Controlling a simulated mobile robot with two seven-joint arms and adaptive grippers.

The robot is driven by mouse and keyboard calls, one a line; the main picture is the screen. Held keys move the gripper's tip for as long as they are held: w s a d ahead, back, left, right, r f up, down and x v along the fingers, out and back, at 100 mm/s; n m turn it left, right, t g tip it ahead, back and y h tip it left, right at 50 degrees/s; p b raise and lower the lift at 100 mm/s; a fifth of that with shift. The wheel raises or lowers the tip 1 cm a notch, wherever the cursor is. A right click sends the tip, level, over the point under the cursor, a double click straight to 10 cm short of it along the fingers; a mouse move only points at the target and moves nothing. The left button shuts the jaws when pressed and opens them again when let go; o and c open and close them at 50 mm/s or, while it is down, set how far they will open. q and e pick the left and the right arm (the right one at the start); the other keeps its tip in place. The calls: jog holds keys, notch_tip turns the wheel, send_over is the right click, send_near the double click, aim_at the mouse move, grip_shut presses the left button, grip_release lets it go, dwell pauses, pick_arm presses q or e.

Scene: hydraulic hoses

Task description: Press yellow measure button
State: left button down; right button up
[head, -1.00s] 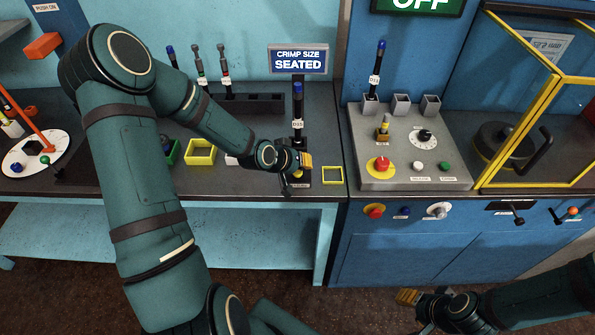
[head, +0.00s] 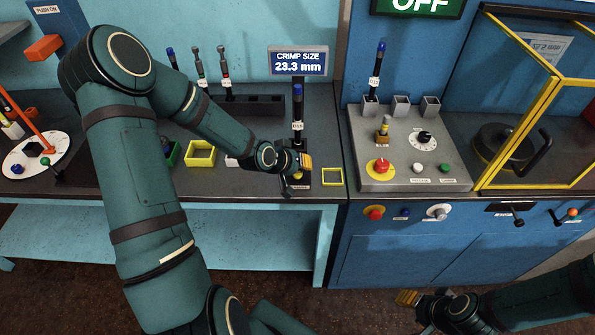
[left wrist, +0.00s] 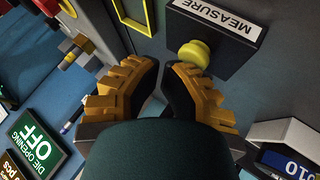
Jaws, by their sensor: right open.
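The yellow measure button (left wrist: 194,54) sits on a dark block beside a white MEASURE label (left wrist: 220,15) in the left wrist view. My left gripper (left wrist: 164,66) has its fingertips close together, right by the button; a narrow gap shows between them, and I cannot tell whether they touch it. In the head view my left gripper (head: 300,165) is at the gauge below the upright hose (head: 298,110), and the button is hidden. The crimp size display (head: 298,61) reads 23.3 mm. My right gripper (head: 408,298) is open, low in front of the blue cabinet.
A grey control panel (head: 450,165) with a red button and knobs stands to the right. An empty yellow square frame (head: 333,177) lies right of the gauge. A yellow-framed guard (head: 520,125) is at far right. A hose rack (head: 255,104) stands behind my left arm.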

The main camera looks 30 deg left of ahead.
aim_at(302, 173)
pick_arm(q)
jog(key=shift+r, duration=0.5)
jog(key=shift+r+p, duration=2.2)
jog(key=shift+r, duration=0.3)
